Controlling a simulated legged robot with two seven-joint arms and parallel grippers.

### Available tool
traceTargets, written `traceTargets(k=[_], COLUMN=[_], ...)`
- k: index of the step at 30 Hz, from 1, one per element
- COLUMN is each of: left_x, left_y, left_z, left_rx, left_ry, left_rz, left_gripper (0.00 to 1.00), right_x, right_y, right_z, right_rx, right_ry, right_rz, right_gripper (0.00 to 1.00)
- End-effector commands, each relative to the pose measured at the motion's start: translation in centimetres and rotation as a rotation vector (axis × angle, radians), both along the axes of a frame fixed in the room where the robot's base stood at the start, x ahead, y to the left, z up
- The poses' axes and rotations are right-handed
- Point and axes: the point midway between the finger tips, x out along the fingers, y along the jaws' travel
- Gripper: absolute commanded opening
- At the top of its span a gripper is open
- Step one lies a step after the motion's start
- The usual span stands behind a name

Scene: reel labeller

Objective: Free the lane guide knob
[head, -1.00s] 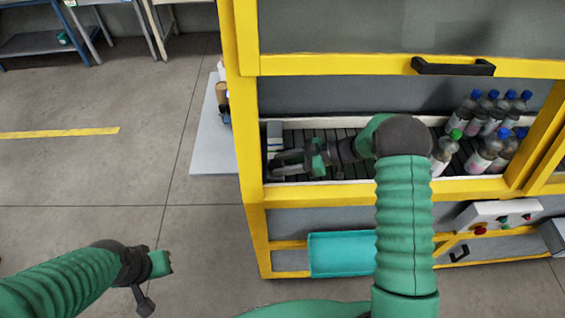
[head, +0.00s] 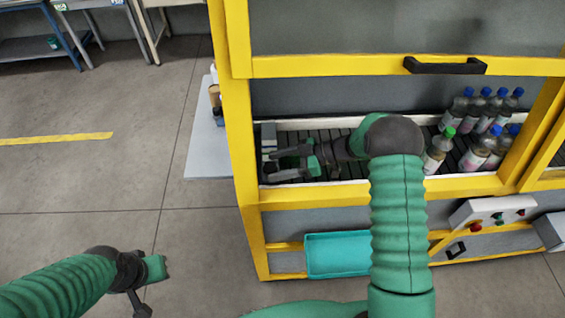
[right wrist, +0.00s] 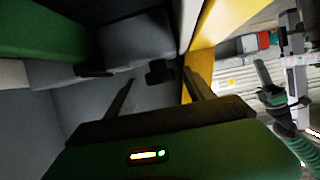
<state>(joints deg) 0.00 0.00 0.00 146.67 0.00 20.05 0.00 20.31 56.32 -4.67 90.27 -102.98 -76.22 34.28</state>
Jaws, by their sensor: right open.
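My right gripper (head: 268,165) reaches through the yellow-framed opening, low over the left end of the dark conveyor (head: 345,168). Its fingers are apart, with nothing held. In the right wrist view a small dark knob-like part (right wrist: 160,73) shows ahead, between and beyond the fingertips of the right gripper (right wrist: 158,92). It looks like the lane guide knob, but it is dark and I cannot be sure. I cannot make out the knob in the head view. My left gripper (head: 155,270) hangs over the floor at the lower left, away from the machine; its fingers do not show clearly.
Several bottles (head: 472,155) with blue caps and one green-capped bottle (head: 439,150) stand at the conveyor's right. Yellow frame posts (head: 236,110) and the lower rail (head: 330,193) surround the opening. A teal tray (head: 338,254) and a control box (head: 490,213) are below.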

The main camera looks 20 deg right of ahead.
Motion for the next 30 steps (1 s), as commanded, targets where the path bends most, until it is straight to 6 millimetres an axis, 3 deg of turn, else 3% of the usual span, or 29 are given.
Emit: traceTargets(k=[5, 18, 23, 30], left_x=[0.0, 0.0, 0.0, 0.0], left_y=[0.0, 0.0, 0.0, 0.0], left_z=[-0.8, -3.3, -3.5, -3.4], left_rx=[0.000, 0.000, 0.000, 0.000], left_ry=[0.000, 0.000, 0.000, 0.000], left_rz=[0.000, 0.000, 0.000, 0.000], left_gripper=[0.00, 0.00, 0.00, 0.00], right_x=[-0.6, -4.3, -4.9, -5.0], right_y=[-2.2, -12.8, -14.5, -14.7], right_z=[0.6, 5.1, 6.0, 6.2], right_rx=[-0.003, -0.002, -0.001, 0.000], right_ry=[-0.002, 0.001, 0.002, 0.003], right_rz=[-0.003, -0.004, -0.002, 0.000], right_gripper=[0.62, 0.62, 0.62, 0.62])
